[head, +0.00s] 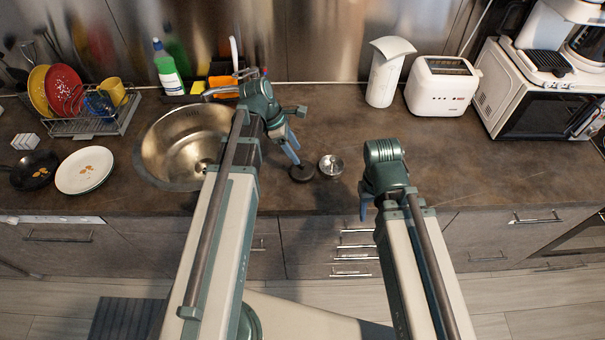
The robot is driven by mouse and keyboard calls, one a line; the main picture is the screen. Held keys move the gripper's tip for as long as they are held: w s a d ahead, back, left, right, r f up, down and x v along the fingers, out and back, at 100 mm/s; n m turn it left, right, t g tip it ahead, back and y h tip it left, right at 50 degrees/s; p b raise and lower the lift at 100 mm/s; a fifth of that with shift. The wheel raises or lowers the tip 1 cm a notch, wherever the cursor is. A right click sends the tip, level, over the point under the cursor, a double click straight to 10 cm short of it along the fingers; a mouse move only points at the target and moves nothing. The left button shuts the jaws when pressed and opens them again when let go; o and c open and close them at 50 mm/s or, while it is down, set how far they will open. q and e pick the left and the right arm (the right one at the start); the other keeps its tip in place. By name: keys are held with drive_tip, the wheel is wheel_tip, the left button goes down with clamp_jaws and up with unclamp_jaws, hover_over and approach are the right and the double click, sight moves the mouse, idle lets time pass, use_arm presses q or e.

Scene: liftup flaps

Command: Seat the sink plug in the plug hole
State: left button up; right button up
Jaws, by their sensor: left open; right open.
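The round steel sink (168,152) is set in the counter at the left, with its plug hole (203,166) in the bottom and nothing seen covering it. A dark round piece, likely the sink plug (303,174), lies on the counter right of the sink. A small round metal piece (331,165), perhaps a strainer, lies just right of it. My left gripper (292,150) is open, with its blue fingers pointing down just above the dark piece; I cannot tell whether they touch it. My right gripper (364,204) is open and empty near the counter's front edge.
The tap (222,91) and a green-and-white bottle (167,68) stand behind the sink. A dish rack (95,115) and a white plate (84,170) are at the left. A white canister (386,75), toaster (441,87) and microwave (535,100) line the back right. The right counter is clear.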

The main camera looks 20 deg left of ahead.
sight(302, 163)
use_arm(q)
drive_tip(key=shift+b+x, duration=2.45)
drive_tip(key=shift+x, duration=0.25)
drive_tip(key=shift+s+r, duration=0.1)
drive_tip(key=shift+s, duration=0.05)
clamp_jaws()
drive_tip(key=shift+a, duration=0.1)
